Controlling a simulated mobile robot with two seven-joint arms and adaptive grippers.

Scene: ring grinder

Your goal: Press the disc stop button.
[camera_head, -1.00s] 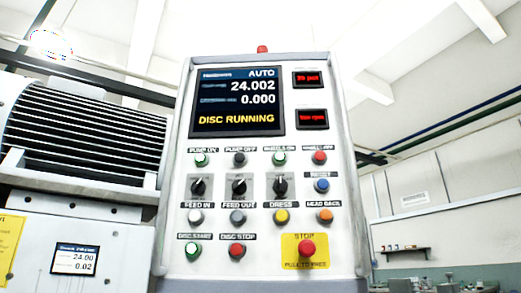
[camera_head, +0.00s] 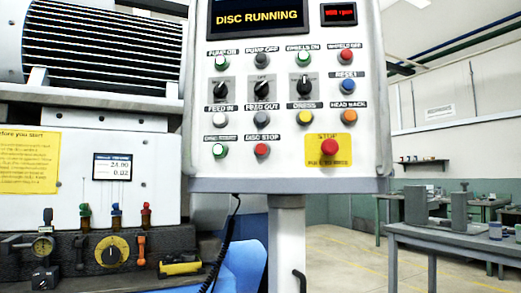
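The disc stop button (camera_head: 262,150) is a red round button in the bottom row of the white control panel (camera_head: 290,180), under a "DISC STOP" label. The green-ringed disc start button (camera_head: 219,150) is to its left. The larger red stop button (camera_head: 329,147) on a yellow plate is to its right. The panel's screen (camera_head: 258,15) reads "DISC RUNNING" and is cut off at the top. Neither of my grippers shows in the view, and nothing covers the disc stop button.
The panel stands on a grey post (camera_head: 287,240). A black cable hangs left of the post. A grey workbench (camera_head: 460,238) stands at right.

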